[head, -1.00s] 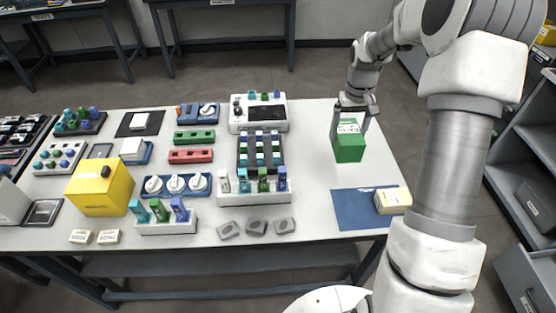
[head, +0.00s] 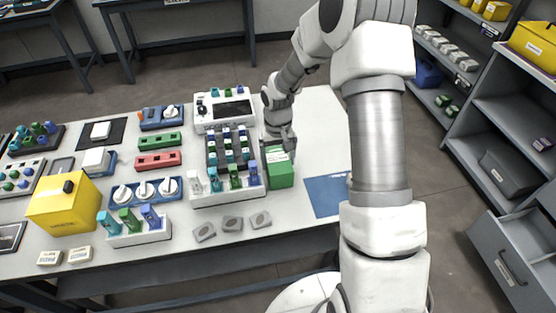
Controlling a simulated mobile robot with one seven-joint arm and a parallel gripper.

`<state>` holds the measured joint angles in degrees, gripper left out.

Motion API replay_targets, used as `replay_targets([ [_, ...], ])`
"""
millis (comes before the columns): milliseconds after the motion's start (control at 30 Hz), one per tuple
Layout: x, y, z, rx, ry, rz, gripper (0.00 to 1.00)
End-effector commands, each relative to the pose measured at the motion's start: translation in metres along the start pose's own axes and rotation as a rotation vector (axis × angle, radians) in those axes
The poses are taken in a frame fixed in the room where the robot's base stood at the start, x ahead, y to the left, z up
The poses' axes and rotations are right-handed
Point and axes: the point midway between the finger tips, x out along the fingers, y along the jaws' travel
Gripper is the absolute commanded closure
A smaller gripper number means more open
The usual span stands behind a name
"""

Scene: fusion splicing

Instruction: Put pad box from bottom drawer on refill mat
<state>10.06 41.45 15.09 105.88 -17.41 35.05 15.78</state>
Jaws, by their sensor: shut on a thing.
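A green box (head: 280,175) with a pale label on top is held by my gripper (head: 279,148), beside the right side of the rack of colored bottles. I take it for the pad box; its label is too small to read. Whether its base touches the table is unclear. My gripper is shut on it. The blue refill mat (head: 324,197) lies on the table to the right of the box; my arm covers its right part. The open bottom drawer (head: 510,255) is in the shelf unit at the lower right.
A bottle rack (head: 229,197) stands close to the left of the green box, with grey pads (head: 232,223) in front. A yellow bin (head: 63,205) is at the left. The table behind the mat (head: 322,135) is clear. Shelves (head: 500,130) stand to the right.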

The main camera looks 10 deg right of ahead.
Motion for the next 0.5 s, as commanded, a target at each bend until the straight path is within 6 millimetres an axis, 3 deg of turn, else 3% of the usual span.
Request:
replay_targets([
  [367,0.0066,0.0002,-0.0007,0.000,0.002,0.000,0.74],
  [400,0.0048,0.0002,-0.0007,0.000,0.002,0.000,0.06],
  [433,0.0047,0.0002,-0.0006,0.000,0.002,0.000,0.01],
  [500,0.0046,0.0002,-0.0006,0.000,0.002,0.000,0.00],
])
